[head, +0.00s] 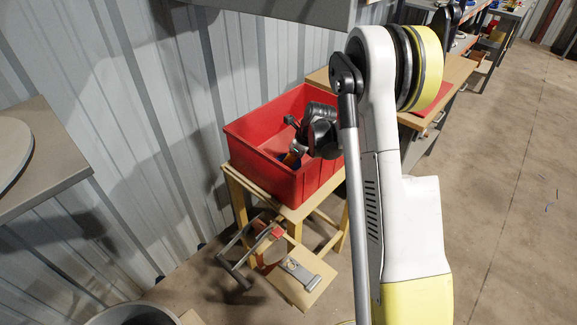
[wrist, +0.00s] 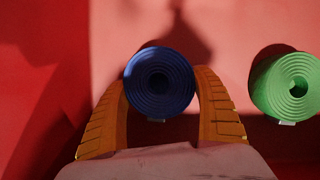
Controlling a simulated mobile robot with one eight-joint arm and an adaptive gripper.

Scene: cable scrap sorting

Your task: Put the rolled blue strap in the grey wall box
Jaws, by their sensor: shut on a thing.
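The rolled blue strap (wrist: 160,82) stands end-on between my two orange fingers in the wrist view, showing its spiral. My gripper (wrist: 163,100) is shut on it, one finger on each side. In the head view my gripper (head: 292,158) is down inside the red bin (head: 262,165), and a bit of blue shows by the fingers. A grey box-like body (head: 275,10) on the wall at the top edge may be the grey wall box; its inside is hidden.
A green roll (wrist: 286,84) lies to the right of the blue one in the red bin. The bin stands on a wooden table (head: 292,212) against the corrugated wall. A grey surface with a round plate (head: 12,145) is at the left. Open floor lies to the right.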

